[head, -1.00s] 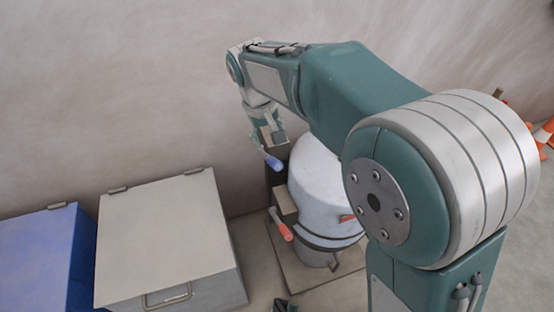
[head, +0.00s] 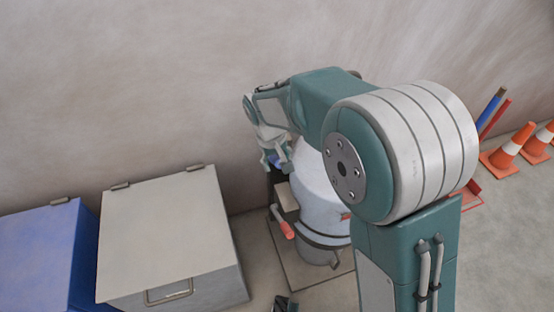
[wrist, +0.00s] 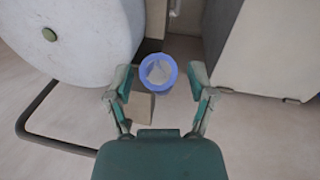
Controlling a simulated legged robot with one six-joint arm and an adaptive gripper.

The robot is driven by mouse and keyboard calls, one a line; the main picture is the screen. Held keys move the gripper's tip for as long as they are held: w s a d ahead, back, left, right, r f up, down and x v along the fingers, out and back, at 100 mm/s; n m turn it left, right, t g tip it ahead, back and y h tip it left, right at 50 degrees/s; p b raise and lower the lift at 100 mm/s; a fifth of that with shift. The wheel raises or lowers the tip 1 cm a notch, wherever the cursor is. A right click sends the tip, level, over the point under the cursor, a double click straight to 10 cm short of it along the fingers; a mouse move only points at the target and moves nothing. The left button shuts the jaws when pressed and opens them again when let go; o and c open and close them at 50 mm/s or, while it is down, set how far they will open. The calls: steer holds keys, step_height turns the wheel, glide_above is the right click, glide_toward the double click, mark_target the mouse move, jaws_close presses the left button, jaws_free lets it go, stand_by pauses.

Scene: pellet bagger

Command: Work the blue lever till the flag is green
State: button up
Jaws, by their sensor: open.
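The blue lever (wrist: 158,72) shows its round end in the wrist view, between the fingertips of my gripper (wrist: 160,82). The fingers are open, with a gap on each side of the lever. In the head view my gripper (head: 277,150) is at the blue lever (head: 275,161), which it mostly hides. A red-handled lever (head: 284,225) sits lower on the same machine, beside the white drum (head: 322,205). A small red-orange patch (head: 346,216) shows on the drum's right side; I cannot tell whether it is the flag. No green flag is visible.
A grey lidded box (head: 165,235) and a blue box (head: 40,250) stand to the left. Striped cones (head: 507,148) and poles (head: 490,112) are at the far right. A dark bent tube (wrist: 50,146) lies low in the wrist view. The wall is close behind.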

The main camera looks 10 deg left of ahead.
jaws_close()
